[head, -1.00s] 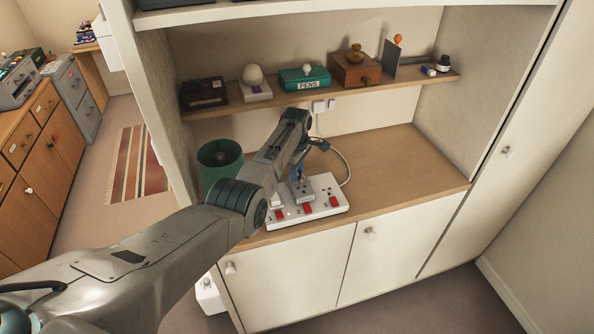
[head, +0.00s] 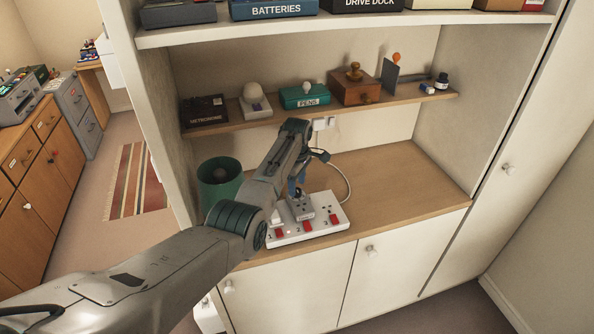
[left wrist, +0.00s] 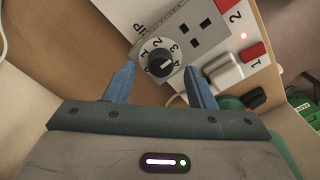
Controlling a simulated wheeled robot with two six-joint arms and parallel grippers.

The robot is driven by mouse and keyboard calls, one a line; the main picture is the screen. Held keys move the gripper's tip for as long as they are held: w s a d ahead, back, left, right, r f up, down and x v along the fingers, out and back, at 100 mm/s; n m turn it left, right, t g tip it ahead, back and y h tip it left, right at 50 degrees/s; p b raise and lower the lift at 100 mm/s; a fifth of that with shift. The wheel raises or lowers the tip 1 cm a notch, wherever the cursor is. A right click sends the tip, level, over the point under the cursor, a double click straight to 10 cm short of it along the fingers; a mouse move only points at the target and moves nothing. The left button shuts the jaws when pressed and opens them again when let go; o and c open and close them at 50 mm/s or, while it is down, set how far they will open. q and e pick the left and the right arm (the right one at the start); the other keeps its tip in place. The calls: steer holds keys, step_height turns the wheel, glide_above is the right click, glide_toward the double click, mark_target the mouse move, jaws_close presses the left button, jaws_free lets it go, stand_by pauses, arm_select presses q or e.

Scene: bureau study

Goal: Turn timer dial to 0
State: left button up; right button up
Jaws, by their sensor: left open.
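The grey timer (head: 301,208) sits plugged into a white power strip (head: 333,212) on the wooden counter. In the left wrist view the timer (left wrist: 183,26) has socket slots and a round dial (left wrist: 160,62) with a black knob and numbers around it. I cannot tell surely which number the knob points at. My left gripper (left wrist: 160,72) is open, its blue fingertips on either side of the dial and apart from it. In the head view the left gripper (head: 297,186) hangs over the timer, its fingers partly hidden by my arm. The right gripper is not in view.
A white plug (left wrist: 224,72) stands beside the timer on the strip, near red switches. A green bin-like pot (head: 220,180) is left of the strip. A shelf (head: 225,121) with small items runs above. The counter (head: 400,185) to the right is clear.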

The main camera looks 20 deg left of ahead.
mark_target(297, 190)
arm_select(q)
step_height(297, 190, up, 9)
steer(key=b, duration=0.2)
steer(key=shift+f+b, duration=0.2)
steer(key=shift+b, duration=0.2)
